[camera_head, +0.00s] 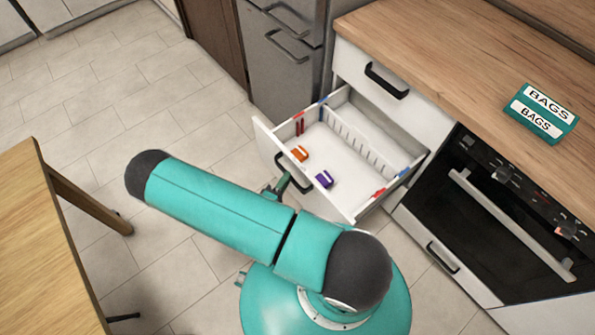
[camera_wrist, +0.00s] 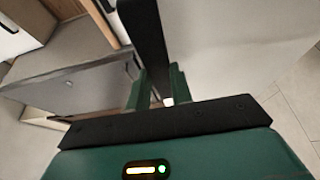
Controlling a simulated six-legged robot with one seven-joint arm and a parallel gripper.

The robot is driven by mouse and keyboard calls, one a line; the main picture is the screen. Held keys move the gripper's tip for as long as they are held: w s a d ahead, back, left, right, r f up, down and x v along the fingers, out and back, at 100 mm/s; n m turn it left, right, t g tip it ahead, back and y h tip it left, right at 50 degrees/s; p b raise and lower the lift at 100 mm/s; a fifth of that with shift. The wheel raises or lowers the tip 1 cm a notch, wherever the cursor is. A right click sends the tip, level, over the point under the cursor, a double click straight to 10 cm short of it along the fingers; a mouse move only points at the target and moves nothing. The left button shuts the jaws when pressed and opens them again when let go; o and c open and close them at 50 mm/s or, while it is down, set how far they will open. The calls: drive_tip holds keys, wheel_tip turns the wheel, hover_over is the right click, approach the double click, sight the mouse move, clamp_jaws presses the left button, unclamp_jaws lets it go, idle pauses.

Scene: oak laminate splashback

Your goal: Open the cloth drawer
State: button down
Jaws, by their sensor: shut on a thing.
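The cloth drawer (camera_head: 349,198) is pulled well out of the white cabinet below the counter, in the head view. Inside it lie an orange item (camera_head: 300,153) and a purple item (camera_head: 324,179), with a slotted white divider (camera_head: 350,139) behind them. My gripper (camera_head: 281,186) is at the drawer front, shut on its dark bar handle (camera_head: 290,172). In the wrist view the green fingers (camera_wrist: 155,92) close around the dark handle bar (camera_wrist: 146,35). My arm hides part of the floor below the drawer front.
A shut drawer with a black handle (camera_head: 386,82) is above the open one. An oven (camera_head: 490,215) stands to the right. A green BAGS box (camera_head: 541,113) sits on the wooden counter (camera_head: 440,50). A wooden table (camera_head: 40,250) is at the left; tiled floor lies between.

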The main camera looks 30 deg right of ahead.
drive_tip(key=shift+s+a, duration=0.1)
drive_tip(key=shift+a, duration=2.5)
drive_tip(key=c, duration=1.2)
unclamp_jaws()
drive_tip(key=shift+c, duration=0.2)
drive_tip(key=v, duration=1.3)
drive_tip(key=shift+s+a, duration=0.2)
drive_tip(key=shift+a, duration=0.15)
